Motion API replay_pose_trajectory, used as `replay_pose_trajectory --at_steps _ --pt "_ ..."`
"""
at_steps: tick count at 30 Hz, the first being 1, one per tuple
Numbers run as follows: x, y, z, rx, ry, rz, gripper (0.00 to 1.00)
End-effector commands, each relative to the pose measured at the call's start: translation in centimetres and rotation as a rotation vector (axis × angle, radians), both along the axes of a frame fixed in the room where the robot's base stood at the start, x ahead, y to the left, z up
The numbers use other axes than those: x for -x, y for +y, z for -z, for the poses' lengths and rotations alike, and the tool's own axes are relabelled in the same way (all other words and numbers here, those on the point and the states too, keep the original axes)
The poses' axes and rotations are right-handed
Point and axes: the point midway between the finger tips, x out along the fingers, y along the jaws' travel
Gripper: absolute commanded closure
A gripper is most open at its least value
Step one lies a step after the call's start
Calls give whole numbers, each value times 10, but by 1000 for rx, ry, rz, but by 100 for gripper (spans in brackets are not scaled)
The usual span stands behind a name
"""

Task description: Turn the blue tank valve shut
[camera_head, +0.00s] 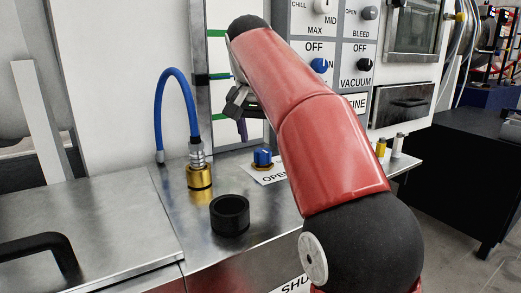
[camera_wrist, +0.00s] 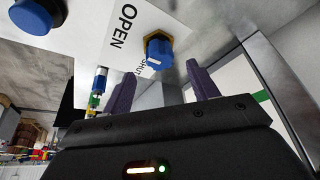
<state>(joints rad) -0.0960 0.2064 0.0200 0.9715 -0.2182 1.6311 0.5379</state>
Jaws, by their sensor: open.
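The blue tank valve (camera_head: 263,157) is a small blue knob on a brass base, standing on the metal counter beside a white label reading OPEN. In the wrist view the valve (camera_wrist: 158,50) shows beside the words OPEN and SHUT. A white mark is on its lower side in that picture; I cannot tell exactly which setting it points at. My gripper (camera_head: 240,112) is above the counter, up and left of the valve in the head view. In the wrist view its two purple fingers (camera_wrist: 163,88) are apart and empty, with the valve beyond their tips, not touching.
A blue hose (camera_head: 163,100) joins a brass fitting (camera_head: 199,177) left of the valve. A black cup (camera_head: 230,215) stands in front. A panel of knobs (camera_head: 336,50) rises behind. Small yellow and white bottles (camera_head: 389,147) stand at the counter's right end.

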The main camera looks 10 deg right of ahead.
Motion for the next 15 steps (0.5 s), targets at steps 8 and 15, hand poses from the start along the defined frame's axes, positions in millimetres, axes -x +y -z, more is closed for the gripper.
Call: replay_pose_trajectory --at_steps 8,15 --pt "-12 -6 35 -1 0 0 41" --pt "-14 -7 39 -1 -1 -2 41"
